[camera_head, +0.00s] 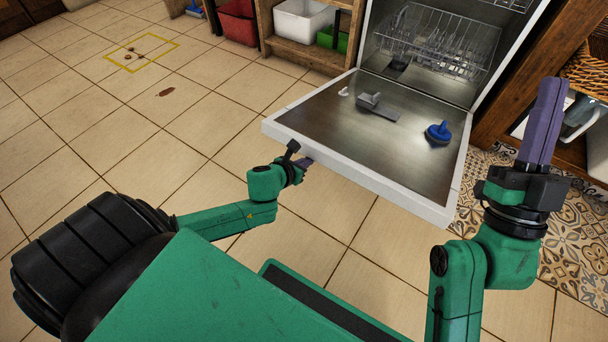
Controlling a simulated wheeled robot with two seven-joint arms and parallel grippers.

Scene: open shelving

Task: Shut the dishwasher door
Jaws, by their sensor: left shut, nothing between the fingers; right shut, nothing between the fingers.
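The dishwasher door (310,127) is open, folded down to about level, with its metal inner face up and its white front edge towards me. The dishwasher cavity with a wire rack (435,45) shows behind it. My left gripper (307,163) is shut and empty at the door's front edge, near its left corner. Part of it is hidden below the edge, and I cannot tell whether it touches the door. My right gripper (545,115) is shut and empty, pointing up to the right of the door.
A blue round piece (438,132) lies on the door. Wooden shelving (290,48) with a white bin (302,20) and a red bin (238,22) stands left of the dishwasher. A wooden cabinet (497,112) stands right. Tiled floor (130,130) is open at left; a patterned mat (580,245) lies at right.

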